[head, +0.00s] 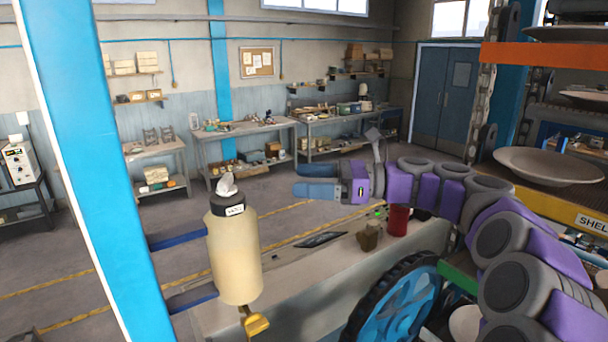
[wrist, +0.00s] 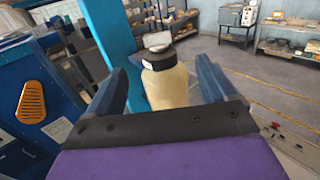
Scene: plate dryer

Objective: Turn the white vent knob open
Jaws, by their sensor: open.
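The white vent knob (head: 227,187) sits on top of the dark cap of an upright cream tank (head: 234,255). The tank is held by blue brackets at the blue post. My gripper (head: 300,180) is to the right of the tank, at about the knob's height. Its blue fingers point left, and they are apart from the tank, open and empty. In the wrist view the pale knob (wrist: 158,40) and tank appear ahead, framed between the spread fingers of my gripper (wrist: 166,60).
A blue post (head: 95,170) stands left of the tank. A yellow lever (head: 256,326) hangs below it. A blue wheel (head: 395,308), a red cup (head: 398,219) and racks with plates (head: 548,165) are on the right. Open floor lies behind the tank.

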